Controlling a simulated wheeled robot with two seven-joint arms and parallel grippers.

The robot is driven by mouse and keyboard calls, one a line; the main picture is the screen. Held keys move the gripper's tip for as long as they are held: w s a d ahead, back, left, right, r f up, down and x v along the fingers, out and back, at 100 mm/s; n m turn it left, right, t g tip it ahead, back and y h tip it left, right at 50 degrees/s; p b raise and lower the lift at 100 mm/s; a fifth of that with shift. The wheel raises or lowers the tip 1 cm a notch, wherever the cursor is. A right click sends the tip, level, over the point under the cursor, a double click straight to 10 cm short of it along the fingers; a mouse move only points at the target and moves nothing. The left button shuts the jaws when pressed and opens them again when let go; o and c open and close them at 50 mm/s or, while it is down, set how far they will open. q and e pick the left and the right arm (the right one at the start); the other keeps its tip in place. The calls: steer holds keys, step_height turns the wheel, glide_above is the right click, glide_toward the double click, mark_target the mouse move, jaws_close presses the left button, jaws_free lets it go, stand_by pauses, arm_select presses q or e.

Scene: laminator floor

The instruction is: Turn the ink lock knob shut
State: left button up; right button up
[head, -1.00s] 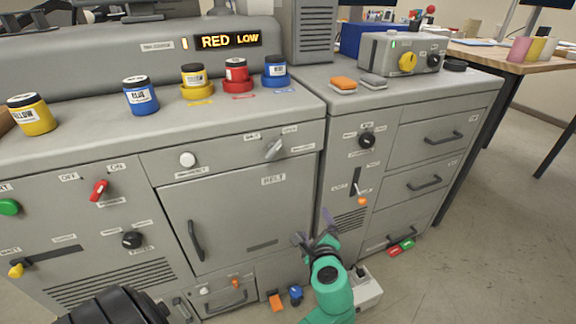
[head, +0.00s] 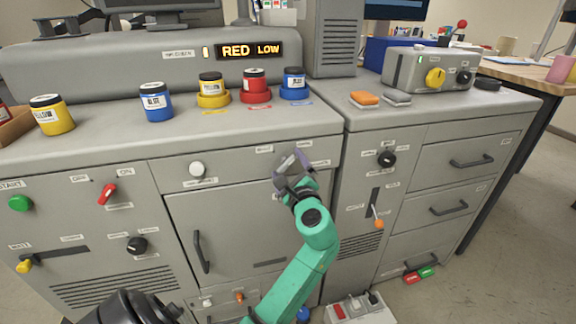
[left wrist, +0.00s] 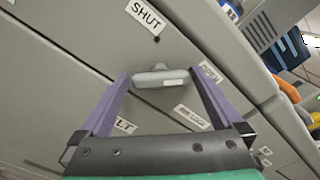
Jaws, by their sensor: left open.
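The ink lock knob (left wrist: 160,76) is a pale grey bar handle on the grey front panel. In the left wrist view it lies crosswise, with the SHUT label (left wrist: 145,15) above it and another label (left wrist: 210,72), too blurred to read, at its right end. My left gripper (head: 292,162), with purple fingers on a green arm, is at the knob in the head view and largely hides it there. In the left wrist view the open fingers (left wrist: 160,80) stand one on each side of the knob. I cannot tell whether they touch it. My right gripper is not in view.
Ink jars in yellow (head: 211,90), red (head: 255,87) and blue (head: 294,84) stand on the ledge above. The display (head: 251,50) reads RED LOW.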

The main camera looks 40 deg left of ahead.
arm_select(q)
steer(key=shift+f, duration=0.1)
steer(key=c, duration=1.1)
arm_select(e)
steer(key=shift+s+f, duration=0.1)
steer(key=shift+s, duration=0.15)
